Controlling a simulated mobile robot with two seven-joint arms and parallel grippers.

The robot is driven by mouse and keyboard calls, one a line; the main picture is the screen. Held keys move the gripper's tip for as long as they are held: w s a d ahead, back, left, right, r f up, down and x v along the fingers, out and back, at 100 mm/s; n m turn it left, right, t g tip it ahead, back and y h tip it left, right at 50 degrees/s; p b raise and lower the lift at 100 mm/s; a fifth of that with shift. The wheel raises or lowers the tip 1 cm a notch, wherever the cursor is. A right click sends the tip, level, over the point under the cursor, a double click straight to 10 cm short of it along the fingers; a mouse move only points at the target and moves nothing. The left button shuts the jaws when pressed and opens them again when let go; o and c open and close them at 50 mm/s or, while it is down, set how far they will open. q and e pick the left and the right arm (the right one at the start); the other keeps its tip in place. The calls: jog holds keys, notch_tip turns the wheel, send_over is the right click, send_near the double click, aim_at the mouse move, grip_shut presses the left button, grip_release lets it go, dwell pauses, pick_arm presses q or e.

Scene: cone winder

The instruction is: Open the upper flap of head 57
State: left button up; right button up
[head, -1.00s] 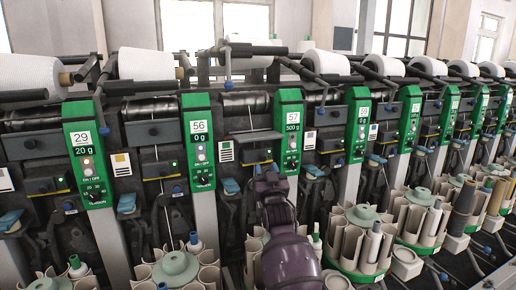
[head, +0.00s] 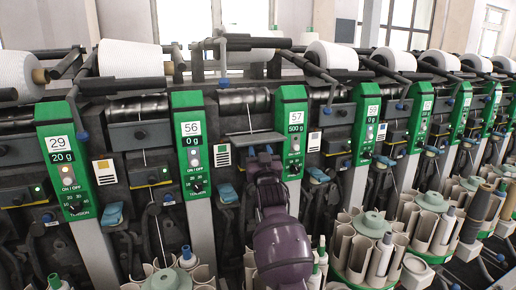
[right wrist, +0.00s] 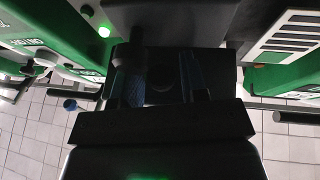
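Head 57 has a green panel (head: 291,130) marked 57 and 500 g. Its upper flap (head: 252,138) looks like a thin grey plate to the left of that panel, sticking outward with its front edge toward me. My right gripper (head: 264,157), on a purple arm, is just below this plate and in front of the head. In the right wrist view, the two dark fingers of my right gripper (right wrist: 162,85) stand apart with a dark surface behind the gap. It is too dark to tell whether they touch anything. My left gripper is not in view.
The head 56 panel (head: 190,145) stands to the left and the head 59 panel (head: 367,122) to the right. White yarn cones (head: 130,59) and dark bars run above. Bobbin magazines (head: 370,240) stand below at the right.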

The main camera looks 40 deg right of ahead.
aim_at(261, 139)
jog(key=shift+w+d+r, duration=0.15)
jog(key=shift+w, duration=0.2)
jog(key=c, duration=0.5)
grip_shut()
jog(key=shift+s+r+p, duration=0.2)
jog(key=shift+r+p, duration=0.6)
jog(key=shift+p, duration=0.25)
jog(key=shift+r+g+y+p, duration=0.1)
jog(key=shift+g+y+p, duration=0.2)
jog(key=shift+p, duration=0.15)
jog(key=p, duration=0.2)
jog(key=shift+s+r+g+p, duration=0.15)
jog(key=shift+r+g+p, duration=0.15)
jog(key=shift+g, duration=0.1)
jog(key=r+g+y+p, duration=0.1)
jog(key=p, duration=0.4)
jog(key=shift+s+n+g+p, duration=0.1)
jog(key=shift+n+g+p, duration=0.3)
jog(key=shift+f+p, duration=0.15)
jog(key=shift+p, duration=0.25)
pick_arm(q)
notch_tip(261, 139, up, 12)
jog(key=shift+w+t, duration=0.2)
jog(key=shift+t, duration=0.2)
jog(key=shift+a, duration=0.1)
pick_arm(e)
jog(key=shift+f, duration=0.1)
